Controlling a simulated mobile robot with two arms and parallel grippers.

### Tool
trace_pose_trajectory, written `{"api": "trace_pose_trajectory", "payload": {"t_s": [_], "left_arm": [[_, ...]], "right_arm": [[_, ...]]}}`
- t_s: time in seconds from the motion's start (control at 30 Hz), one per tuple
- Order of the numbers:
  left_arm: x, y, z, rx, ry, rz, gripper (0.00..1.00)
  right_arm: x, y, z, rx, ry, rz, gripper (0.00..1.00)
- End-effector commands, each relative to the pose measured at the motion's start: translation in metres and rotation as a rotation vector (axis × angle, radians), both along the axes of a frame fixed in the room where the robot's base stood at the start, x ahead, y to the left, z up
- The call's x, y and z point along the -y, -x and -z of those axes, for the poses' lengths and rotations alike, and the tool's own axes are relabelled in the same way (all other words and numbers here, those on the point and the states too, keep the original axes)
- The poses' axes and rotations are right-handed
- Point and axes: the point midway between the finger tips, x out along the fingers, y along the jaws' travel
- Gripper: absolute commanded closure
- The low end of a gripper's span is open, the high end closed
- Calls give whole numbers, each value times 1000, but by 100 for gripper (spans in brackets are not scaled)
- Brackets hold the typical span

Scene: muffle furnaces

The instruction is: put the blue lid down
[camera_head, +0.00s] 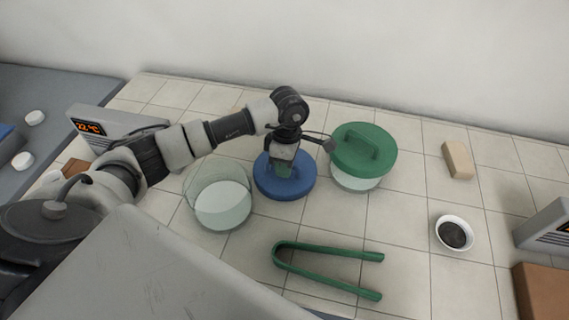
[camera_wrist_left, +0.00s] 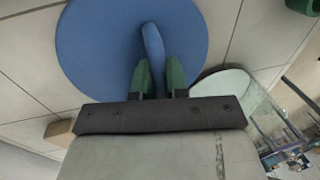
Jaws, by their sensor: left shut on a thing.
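The blue lid (camera_head: 285,186) is a round disc with a raised handle, between the open glass jar (camera_head: 222,203) and the jar with the green lid (camera_head: 364,151). My left gripper (camera_head: 283,169) is above it, shut on its handle. In the left wrist view the green fingers of my left gripper (camera_wrist_left: 160,75) stand on either side of the blue handle, and the blue lid (camera_wrist_left: 100,45) fills the upper left. I cannot tell whether the lid touches the tiles. My right gripper is not in view.
Green tongs (camera_head: 325,272) lie in front. A white bowl with dark contents (camera_head: 454,234) and a tan block (camera_head: 458,160) are to the right. A brown block (camera_head: 542,292) is at the right edge. Tiles between the tongs and bowl are bare.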

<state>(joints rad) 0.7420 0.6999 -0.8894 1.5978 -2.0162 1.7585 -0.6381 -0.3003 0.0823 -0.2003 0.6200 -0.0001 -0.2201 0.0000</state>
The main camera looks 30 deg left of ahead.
Motion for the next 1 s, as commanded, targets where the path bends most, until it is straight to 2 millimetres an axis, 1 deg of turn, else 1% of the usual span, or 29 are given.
{"api": "trace_pose_trajectory", "payload": {"t_s": [0.17,0.27,0.3,0.43,0.47,0.7,0.8,0.83,0.93,1.0], "left_arm": [[0,0,-1,2,0,0,100],[0,-1,3,2,-1,0,100],[0,0,2,1,0,0,83],[0,0,1,1,0,0,63],[0,0,1,1,0,0,60],[0,0,1,1,0,0,60],[0,0,-4,1,1,-1,60],[0,-2,-5,3,0,-1,60],[-1,-5,-19,5,0,-1,60],[-2,-8,-33,7,0,0,60]], "right_arm": [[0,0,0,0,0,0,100],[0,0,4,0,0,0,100],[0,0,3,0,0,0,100],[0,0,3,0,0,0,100],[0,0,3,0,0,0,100],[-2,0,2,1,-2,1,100],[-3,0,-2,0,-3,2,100],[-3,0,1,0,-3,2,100],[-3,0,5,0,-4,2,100],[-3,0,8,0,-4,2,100]]}}
